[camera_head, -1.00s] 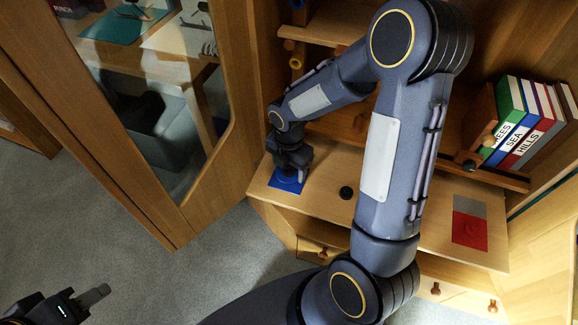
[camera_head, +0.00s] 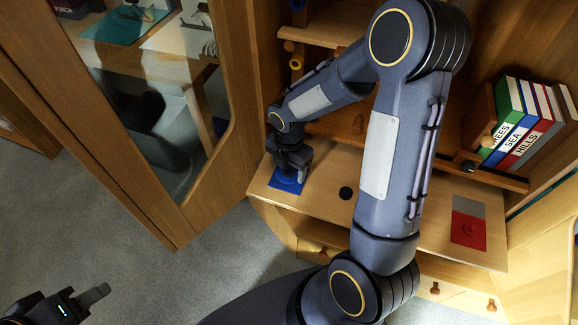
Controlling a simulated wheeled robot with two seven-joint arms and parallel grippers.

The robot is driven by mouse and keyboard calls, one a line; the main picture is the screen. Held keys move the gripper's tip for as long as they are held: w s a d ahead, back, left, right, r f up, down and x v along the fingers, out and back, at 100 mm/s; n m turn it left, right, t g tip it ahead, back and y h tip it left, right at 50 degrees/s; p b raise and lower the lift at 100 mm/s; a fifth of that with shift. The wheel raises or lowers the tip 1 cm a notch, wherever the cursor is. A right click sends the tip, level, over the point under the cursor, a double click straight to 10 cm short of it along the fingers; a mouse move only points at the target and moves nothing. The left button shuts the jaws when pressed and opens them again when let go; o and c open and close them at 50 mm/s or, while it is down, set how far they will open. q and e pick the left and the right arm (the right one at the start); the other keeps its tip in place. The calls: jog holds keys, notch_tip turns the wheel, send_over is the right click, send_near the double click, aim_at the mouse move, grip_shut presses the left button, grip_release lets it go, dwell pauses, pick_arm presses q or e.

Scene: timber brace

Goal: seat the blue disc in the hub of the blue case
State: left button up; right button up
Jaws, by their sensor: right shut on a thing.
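The blue case (camera_head: 286,184) lies flat and open at the left end of the wooden desk surface. My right gripper (camera_head: 291,177) is right over it, pointing down, with its fingertips close to the case. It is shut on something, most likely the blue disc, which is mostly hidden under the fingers. I cannot tell whether the disc touches the hub. My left gripper (camera_head: 98,294) is at the lower left, over the grey carpet, away from the desk. The gap between its fingers does not show clearly.
A red case with a grey part (camera_head: 468,230) lies at the right of the desk (camera_head: 425,215). A small black round thing (camera_head: 346,193) sits mid-desk. Several books (camera_head: 525,120) stand on the shelf at right. A glazed wooden door (camera_head: 165,110) stands open at left.

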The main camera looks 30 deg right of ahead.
jog(key=shift+f, duration=0.25)
jog(key=shift+r, duration=0.1)
jog(key=o, duration=1)
jog(key=shift+o, duration=0.2)
notch_tip(320, 180, up, 8)
jog(key=p, duration=0.2)
jog(key=shift+p, duration=0.3)
